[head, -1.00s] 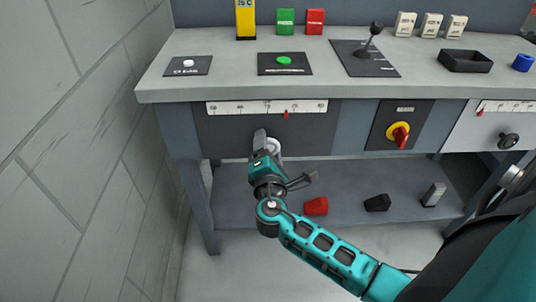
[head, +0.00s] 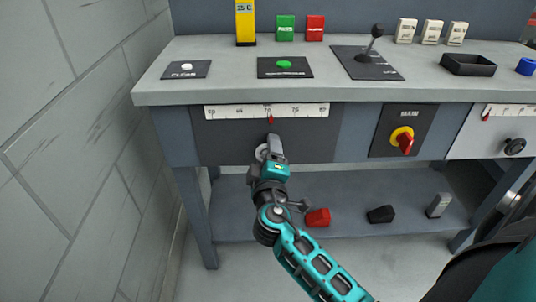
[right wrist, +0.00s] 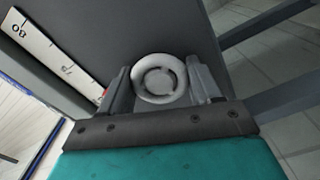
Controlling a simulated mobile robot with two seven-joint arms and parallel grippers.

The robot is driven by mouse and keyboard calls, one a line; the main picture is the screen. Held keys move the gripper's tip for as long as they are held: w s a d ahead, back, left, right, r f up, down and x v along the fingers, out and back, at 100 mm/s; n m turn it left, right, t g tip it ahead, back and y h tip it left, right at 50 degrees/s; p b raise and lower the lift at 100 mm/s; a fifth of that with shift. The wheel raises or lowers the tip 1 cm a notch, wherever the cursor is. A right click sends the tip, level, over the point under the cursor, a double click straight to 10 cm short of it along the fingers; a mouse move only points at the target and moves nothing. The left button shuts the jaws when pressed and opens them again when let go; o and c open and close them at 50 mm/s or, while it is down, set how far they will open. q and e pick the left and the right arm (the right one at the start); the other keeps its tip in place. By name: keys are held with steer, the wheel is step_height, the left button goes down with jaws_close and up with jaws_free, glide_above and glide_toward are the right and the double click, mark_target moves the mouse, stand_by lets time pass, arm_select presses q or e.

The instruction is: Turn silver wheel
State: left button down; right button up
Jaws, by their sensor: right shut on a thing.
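The silver wheel (head: 262,152) is a pale grey ring on the dark front panel (head: 310,148) under the bench top. My right gripper (head: 270,148) is at the wheel, partly covering it in the head view. In the right wrist view the wheel (right wrist: 159,78) sits between the two fingers of my right gripper (right wrist: 160,72), which are shut on its rim from both sides. A white scale (head: 230,112) runs above the wheel, with a red pointer (head: 271,119) near its middle. My left gripper is not in view.
A red-and-yellow main switch (head: 403,140) and a black knob (head: 515,146) are further right. A red block (head: 317,217), a black block (head: 380,214) and a grey block (head: 438,205) lie on the lower shelf (head: 345,195). A wall (head: 70,150) stands close on the left.

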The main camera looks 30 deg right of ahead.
steer(key=shift+m, duration=1.1)
steer(key=o, duration=1)
steer(key=shift+o, duration=0.2)
